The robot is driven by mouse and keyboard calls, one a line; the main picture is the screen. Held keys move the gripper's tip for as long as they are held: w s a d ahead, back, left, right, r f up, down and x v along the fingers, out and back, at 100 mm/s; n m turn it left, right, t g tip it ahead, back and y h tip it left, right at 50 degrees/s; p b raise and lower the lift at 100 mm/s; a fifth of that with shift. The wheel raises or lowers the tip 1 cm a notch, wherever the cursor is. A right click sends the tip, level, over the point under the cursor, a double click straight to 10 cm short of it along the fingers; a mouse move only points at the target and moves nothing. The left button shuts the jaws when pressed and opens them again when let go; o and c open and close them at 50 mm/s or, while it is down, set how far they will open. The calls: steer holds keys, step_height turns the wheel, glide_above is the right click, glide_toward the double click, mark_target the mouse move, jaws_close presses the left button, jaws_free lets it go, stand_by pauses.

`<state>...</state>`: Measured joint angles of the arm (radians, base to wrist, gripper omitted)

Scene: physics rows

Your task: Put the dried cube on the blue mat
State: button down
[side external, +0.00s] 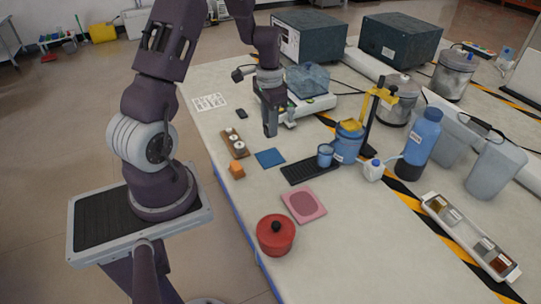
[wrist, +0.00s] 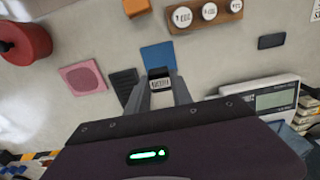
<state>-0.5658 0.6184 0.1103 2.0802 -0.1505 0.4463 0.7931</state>
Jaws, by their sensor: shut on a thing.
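My gripper (wrist: 160,92) is shut on a small dark cube (wrist: 159,73) with a white label, its lettering too small to read. In the side view my gripper (side external: 270,130) hangs above the table, beyond the blue mat (side external: 270,158); the cube is hard to make out there between the fingers. The flat square blue mat also shows in the wrist view (wrist: 157,52), just past the fingertips and partly covered by the held cube. The visible part of the mat is bare.
An orange block (side external: 237,170) and a wooden holder with white-topped pieces (side external: 234,142) lie left of the mat. A black ribbed pad (side external: 310,169), pink mat (side external: 303,205) and red pot (side external: 276,236) are nearer. A scale (side external: 312,106) with a clear bluish container (side external: 307,79) stands behind my gripper.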

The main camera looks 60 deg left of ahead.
step_height(320, 180, down, 9)
steer(key=shift+r, duration=0.15)
steer(key=c, duration=1.1)
jaws_free()
step_height(320, 180, up, 12)
steer(key=shift+f, duration=0.15)
steer(key=s+d+r+t, duration=0.2)
steer(key=s+d+r, duration=0.1)
steer(key=d+r, duration=0.6)
steer(key=s+d+r+t, duration=0.2)
steer(key=s+d+r, duration=0.2)
steer(key=d+r, duration=0.4)
steer(key=shift+t, duration=0.8)
steer(key=s+d, duration=0.1)
steer(key=s, duration=0.2)
steer(key=s+d+r, duration=0.1)
steer(key=s+d, duration=0.1)
steer(key=s, duration=0.1)
steer(key=s+d+r, duration=0.1)
steer(key=s+d, duration=0.1)
steer(key=s, duration=0.1)
steer(key=shift+s+d+r, duration=0.15)
steer(key=shift+s+r, duration=0.05)
